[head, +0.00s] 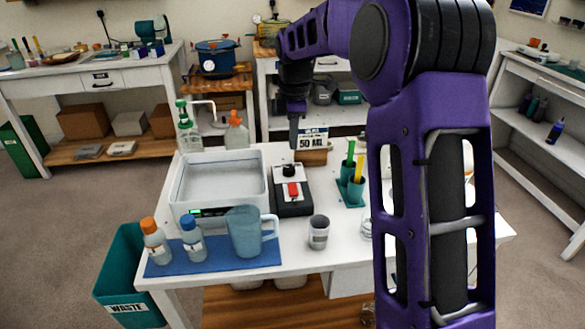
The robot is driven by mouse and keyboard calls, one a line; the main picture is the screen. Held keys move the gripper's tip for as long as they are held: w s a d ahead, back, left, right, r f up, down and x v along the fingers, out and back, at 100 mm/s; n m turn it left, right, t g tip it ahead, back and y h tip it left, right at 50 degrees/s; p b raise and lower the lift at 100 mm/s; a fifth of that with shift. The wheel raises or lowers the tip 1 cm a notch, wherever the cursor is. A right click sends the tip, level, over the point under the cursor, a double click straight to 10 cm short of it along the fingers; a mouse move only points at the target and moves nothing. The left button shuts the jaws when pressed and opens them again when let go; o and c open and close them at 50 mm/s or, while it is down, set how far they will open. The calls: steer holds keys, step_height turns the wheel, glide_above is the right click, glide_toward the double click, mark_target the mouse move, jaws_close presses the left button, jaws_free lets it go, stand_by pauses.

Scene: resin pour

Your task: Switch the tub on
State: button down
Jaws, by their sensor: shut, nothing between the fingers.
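The tub (178,190) is a wide white-grey basin on the white table, with a small panel on its front showing a green lit mark (195,212). Its inside looks empty. A black box (292,208) stands just right of the tub, with a red switch (293,190) and a dark knob (289,170) on top. My gripper (293,146) points down, shut and empty, near the far end of the black box, in front of the "50 ML" sign (312,138). I cannot tell its exact height above the table.
A blue mat (215,262) at the front left holds a blue jug (244,232) and two capped bottles (154,240). A grey cup (319,232) stands right of it. A green holder (350,190) carries upright tools. Pump bottles (236,132) stand behind the tub. My arm hides the table's right part.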

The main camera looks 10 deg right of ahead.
mark_target(292, 186)
steer(key=f, duration=0.4)
steer(key=w+f+b, duration=0.1)
steer(key=f, duration=0.4)
steer(key=w+f+b, duration=0.1)
steer(key=f, duration=0.3)
steer(key=shift+f, duration=0.35)
steer(key=shift+r+p, duration=0.1)
steer(key=shift+p, duration=0.6)
steer(key=shift+w+f+g, duration=0.1)
steer(key=shift+f+g, duration=0.2)
steer(key=shift+f, duration=0.05)
steer(key=shift+s, duration=0.2)
steer(key=shift+s+r, duration=0.15)
steer(key=shift+s, duration=0.5)
